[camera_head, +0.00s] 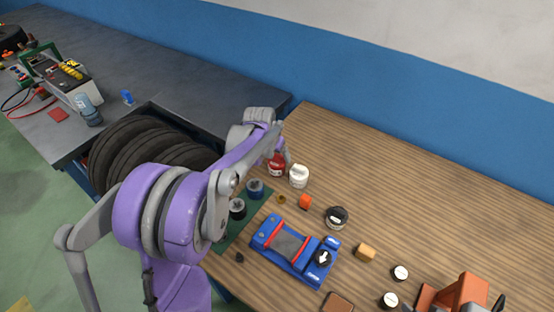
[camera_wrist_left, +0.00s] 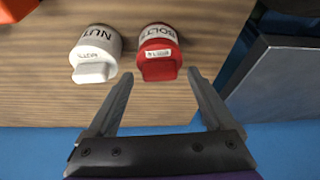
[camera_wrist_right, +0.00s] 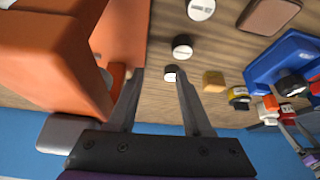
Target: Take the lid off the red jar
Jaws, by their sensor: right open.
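The red jar (camera_head: 275,168) stands on the wooden bench, partly behind my left arm in the head view. In the left wrist view the red jar (camera_wrist_left: 157,52) has a white label with "BOLT" lettering and a red lid with a raised grip. The lid is on the jar. My left gripper (camera_wrist_left: 160,74) is open and empty, its fingertips just short of the lid, one to each side. My right gripper (camera_wrist_right: 157,74) is open, with nothing seen gripped, near an orange device at the other end of the bench.
A white jar (camera_wrist_left: 96,52) marked "NUT" stands close beside the red jar. A blue fixture (camera_head: 292,250), small jars and blocks lie nearer. An orange device (camera_wrist_right: 60,70) is beside my right gripper. Tyres (camera_head: 140,145) and a grey bench (camera_head: 190,85) are at left.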

